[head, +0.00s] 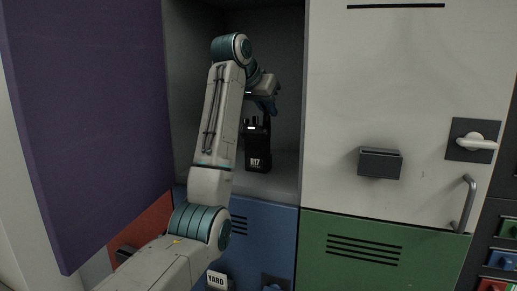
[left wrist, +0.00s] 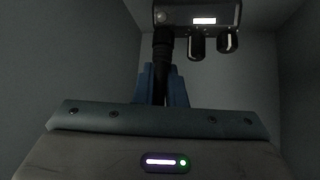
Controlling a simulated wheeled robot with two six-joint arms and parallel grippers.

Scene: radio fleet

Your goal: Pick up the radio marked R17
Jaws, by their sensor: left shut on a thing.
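The black radio marked R17 (head: 258,158) is upright inside an open locker compartment, with its label facing out. I cannot tell whether its base touches the compartment floor. My left gripper (head: 265,104) is above it, shut on the radio's antenna. In the left wrist view, my blue fingers (left wrist: 161,78) close around the dark antenna. The radio's top (left wrist: 198,17), with two knobs and a small lit display, shows beyond them. My left arm hides part of the compartment. My right gripper is not in view.
A purple door (head: 85,120) stands open at the left. A closed white locker door (head: 400,90) with a handle and dark box is at the right. Blue (head: 262,235) and green (head: 370,250) doors lie below. A YARD tag (head: 216,280) shows at the bottom.

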